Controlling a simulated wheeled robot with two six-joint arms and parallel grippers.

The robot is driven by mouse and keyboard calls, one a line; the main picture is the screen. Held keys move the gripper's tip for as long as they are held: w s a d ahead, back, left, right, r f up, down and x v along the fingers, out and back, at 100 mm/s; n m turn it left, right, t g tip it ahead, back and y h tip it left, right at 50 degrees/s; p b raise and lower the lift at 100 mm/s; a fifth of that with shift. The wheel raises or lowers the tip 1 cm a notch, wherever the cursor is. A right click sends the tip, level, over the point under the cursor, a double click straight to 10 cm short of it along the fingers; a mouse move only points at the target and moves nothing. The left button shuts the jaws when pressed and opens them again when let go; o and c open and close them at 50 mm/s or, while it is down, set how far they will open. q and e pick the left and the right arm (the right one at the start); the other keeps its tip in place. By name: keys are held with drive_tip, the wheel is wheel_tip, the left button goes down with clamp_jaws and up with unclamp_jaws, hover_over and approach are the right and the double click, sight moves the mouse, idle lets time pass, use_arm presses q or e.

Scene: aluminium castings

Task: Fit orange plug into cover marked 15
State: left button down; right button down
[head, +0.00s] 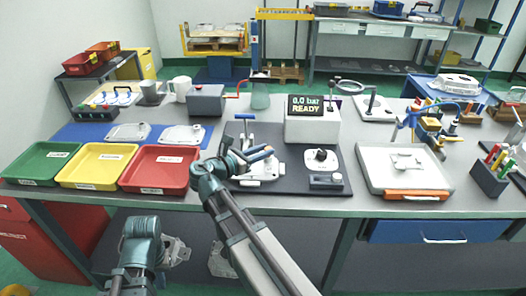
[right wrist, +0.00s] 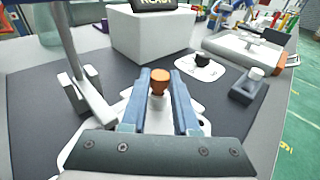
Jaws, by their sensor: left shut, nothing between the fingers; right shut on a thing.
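The orange plug (right wrist: 159,82) is held between the blue fingers of my right gripper (right wrist: 160,76), which is shut on it. A pale cast cover (right wrist: 192,108) lies below and around the fingers on the dark mat. I cannot tell if the plug touches it, and no mark 15 is readable. In the head view my right gripper (head: 260,154) is over this cover (head: 262,174), partly hiding it. My left gripper (head: 140,250) is low at the front left, away from the tabletop objects, and is shut and empty. Its fingertips are hard to make out.
A clamp post (right wrist: 92,85) stands close to the left of the right gripper. A white box reading READY (head: 313,128) is behind. A black-knobbed plate (head: 321,168) and small block (head: 326,181) lie to the right. Red (head: 160,186), yellow and green trays are left.

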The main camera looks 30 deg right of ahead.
use_arm(q)
drive_tip(key=shift+f+b, duration=0.5)
drive_tip(key=shift+f, duration=0.05)
use_arm(e)
drive_tip(key=shift+f, duration=0.6)
drive_tip(key=c, duration=0.6)
unclamp_jaws()
